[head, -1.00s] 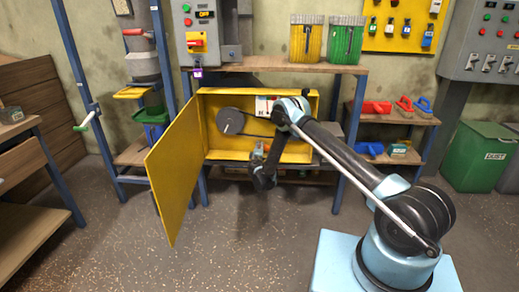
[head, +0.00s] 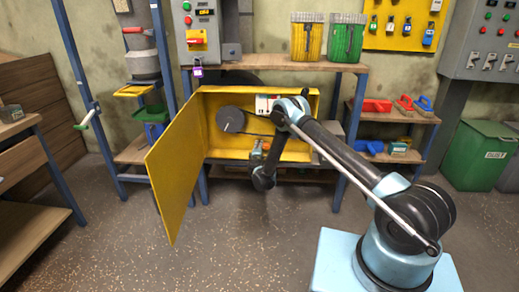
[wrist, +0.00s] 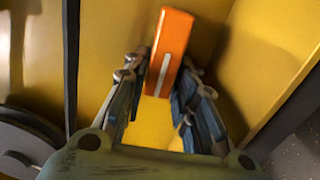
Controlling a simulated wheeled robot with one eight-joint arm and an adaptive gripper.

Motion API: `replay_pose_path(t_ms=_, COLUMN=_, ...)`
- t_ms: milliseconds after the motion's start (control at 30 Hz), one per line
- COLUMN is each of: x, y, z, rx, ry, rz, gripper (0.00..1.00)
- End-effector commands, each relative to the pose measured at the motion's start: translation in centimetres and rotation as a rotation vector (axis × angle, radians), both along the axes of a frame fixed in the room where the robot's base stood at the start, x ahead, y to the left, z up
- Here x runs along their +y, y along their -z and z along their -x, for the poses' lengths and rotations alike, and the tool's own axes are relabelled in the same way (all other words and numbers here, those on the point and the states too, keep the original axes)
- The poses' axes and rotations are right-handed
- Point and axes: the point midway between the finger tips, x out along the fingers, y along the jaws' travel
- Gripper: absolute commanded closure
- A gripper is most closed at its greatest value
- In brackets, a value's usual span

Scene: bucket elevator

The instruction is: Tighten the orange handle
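The orange handle (wrist: 170,52) is a block with a pale stripe down its face, at the top middle of the wrist view, inside a yellow box. A small orange patch of it shows in the head view (head: 266,146). My gripper (wrist: 161,72) is open, with one finger on each side of the handle's near end. I cannot tell whether either finger touches it. In the head view my gripper (head: 257,152) is inside the yellow box (head: 225,154), low and near its middle, and too small to read in detail.
The box's yellow door (head: 175,170) hangs open to the left. A dark pulley (head: 230,120) with a belt sits inside; part of a dark wheel shows at the wrist view's lower left. A workbench (head: 290,67) stands above the box. The floor in front is clear.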

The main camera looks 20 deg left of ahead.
Motion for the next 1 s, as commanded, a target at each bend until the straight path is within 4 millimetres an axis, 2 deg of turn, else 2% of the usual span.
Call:
replay_pose_path(t_ms=433, x=-0.2, y=-0.1, z=0.3, rx=-0.001, ry=0.002, rz=0.001, gripper=0.60)
replay_pose_path(t_ms=800, x=-1.3, y=0.0, z=5.3, rx=0.000, ry=0.001, rz=0.001, gripper=0.60)
replay_pose_path(t_ms=1000, x=-1.8, y=0.0, z=7.0, rx=0.000, ry=0.002, rz=0.001, gripper=0.60)
